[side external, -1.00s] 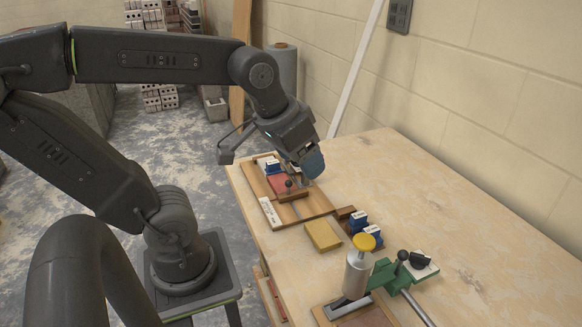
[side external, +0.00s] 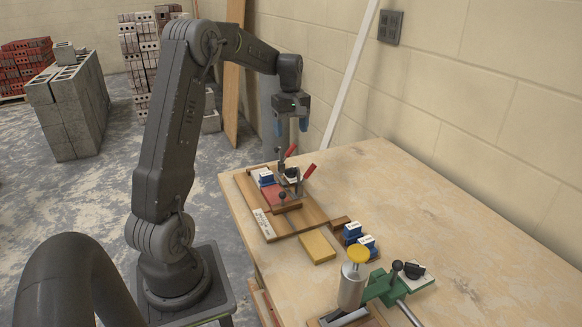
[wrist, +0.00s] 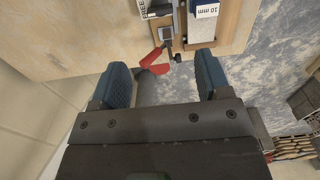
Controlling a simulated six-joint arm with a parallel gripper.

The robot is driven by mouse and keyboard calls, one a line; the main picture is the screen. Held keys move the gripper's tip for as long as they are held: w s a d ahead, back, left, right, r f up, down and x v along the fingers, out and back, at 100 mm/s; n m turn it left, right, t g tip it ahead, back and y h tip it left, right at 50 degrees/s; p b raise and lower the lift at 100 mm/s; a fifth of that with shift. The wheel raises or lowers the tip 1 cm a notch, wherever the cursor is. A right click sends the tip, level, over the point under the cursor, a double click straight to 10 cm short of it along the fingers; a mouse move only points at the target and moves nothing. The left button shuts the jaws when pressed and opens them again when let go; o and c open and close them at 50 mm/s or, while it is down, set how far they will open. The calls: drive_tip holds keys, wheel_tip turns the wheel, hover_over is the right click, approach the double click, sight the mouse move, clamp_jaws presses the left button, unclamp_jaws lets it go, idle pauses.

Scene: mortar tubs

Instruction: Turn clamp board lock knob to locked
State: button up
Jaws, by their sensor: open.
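A yellow block (side external: 317,247) and blue blocks (side external: 352,232) lie in front of the board. A silver canister with a yellow cap (side external: 353,280) and a green fixture (side external: 380,288) with a black knob (side external: 414,270) stand nearer. The table's right side is clear.

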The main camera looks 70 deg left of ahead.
sight(291, 172)
wheel_tip(291, 172, down, 13)
drive_tip(key=shift+d+f, duration=0.1)
idle(0.3)
drive_tip(key=shift+c, duration=0.4)
drive_tip(key=c, duration=0.8)
drive_tip(key=shift+c, duration=0.2)
